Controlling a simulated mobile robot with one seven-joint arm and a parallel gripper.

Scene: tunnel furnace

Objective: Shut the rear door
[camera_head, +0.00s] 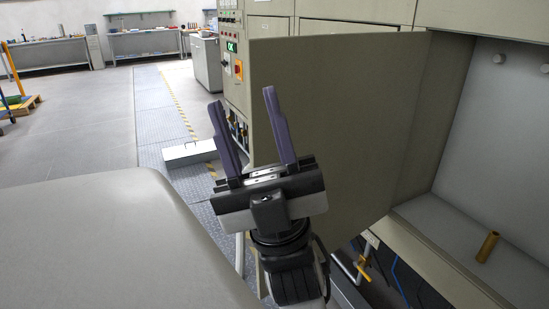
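The rear door (340,110) is a flat beige-grey panel in the middle of the head view. It stands swung out from the furnace cabinet, and the compartment (494,140) to its right lies open. My gripper (244,95) is in front of the door's left part, with its two purple-grey fingers pointing up and spread apart. Nothing is between the fingers. The right finger overlaps the door's left edge in the picture; I cannot tell whether it touches. The door's lower part is partly hidden behind my gripper and wrist.
A control panel (232,60) with a green display is left of the door. Pipes with a yellow handle (364,270) run below. A white box (189,154) lies on the floor. Open floor (85,125) is at left.

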